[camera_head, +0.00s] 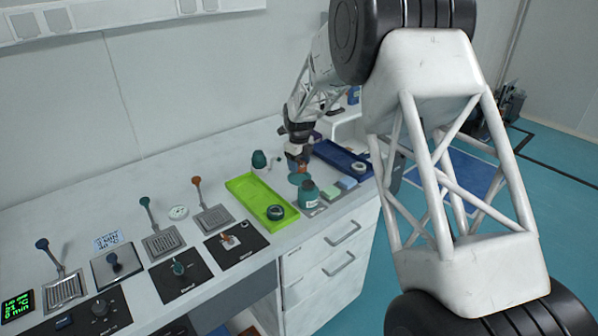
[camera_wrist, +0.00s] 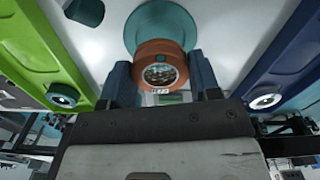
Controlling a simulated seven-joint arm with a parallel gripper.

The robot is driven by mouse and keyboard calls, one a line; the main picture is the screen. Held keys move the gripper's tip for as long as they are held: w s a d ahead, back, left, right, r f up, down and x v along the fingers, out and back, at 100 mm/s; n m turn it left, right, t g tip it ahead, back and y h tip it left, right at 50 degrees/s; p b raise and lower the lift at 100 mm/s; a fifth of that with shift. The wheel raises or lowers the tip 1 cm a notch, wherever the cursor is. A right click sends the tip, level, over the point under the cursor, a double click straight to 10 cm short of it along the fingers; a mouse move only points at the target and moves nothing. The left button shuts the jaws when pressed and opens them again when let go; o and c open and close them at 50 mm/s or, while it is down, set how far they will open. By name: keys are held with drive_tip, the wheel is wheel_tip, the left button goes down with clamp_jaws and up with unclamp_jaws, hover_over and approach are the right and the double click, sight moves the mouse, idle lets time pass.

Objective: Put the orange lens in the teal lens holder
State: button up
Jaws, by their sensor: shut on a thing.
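The orange lens (camera_wrist: 160,62) is a thick ring with a pale, faceted centre. My gripper (camera_wrist: 161,78) is shut on it, with a dark blue finger on each side. In the head view my gripper (camera_head: 300,160) is at the far part of the bench, and the lens shows only as a small orange patch. The teal lens holder (camera_wrist: 143,26) appears as a round teal disc just beyond the lens, partly hidden by it. It also shows in the head view (camera_head: 297,179), below my gripper. I cannot tell whether lens and holder touch.
A green tray (camera_head: 243,186) with a dark teal ring (camera_head: 276,212) lies left of the holder. A blue tray (camera_head: 338,157) with another round lens (camera_head: 358,167) lies right. Teal bottles (camera_head: 259,160) (camera_head: 309,195) stand close by.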

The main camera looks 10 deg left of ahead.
sight(299, 178)
drive_tip(key=shift+f, duration=1.75)
drive_tip(key=shift+f, duration=0.15)
drive_tip(key=o, duration=0.9)
drive_tip(key=shift+o, duration=0.2)
wheel_tip(299, 178, up, 12)
drive_tip(key=shift+r, duration=0.2)
drive_tip(key=shift+d, duration=0.1)
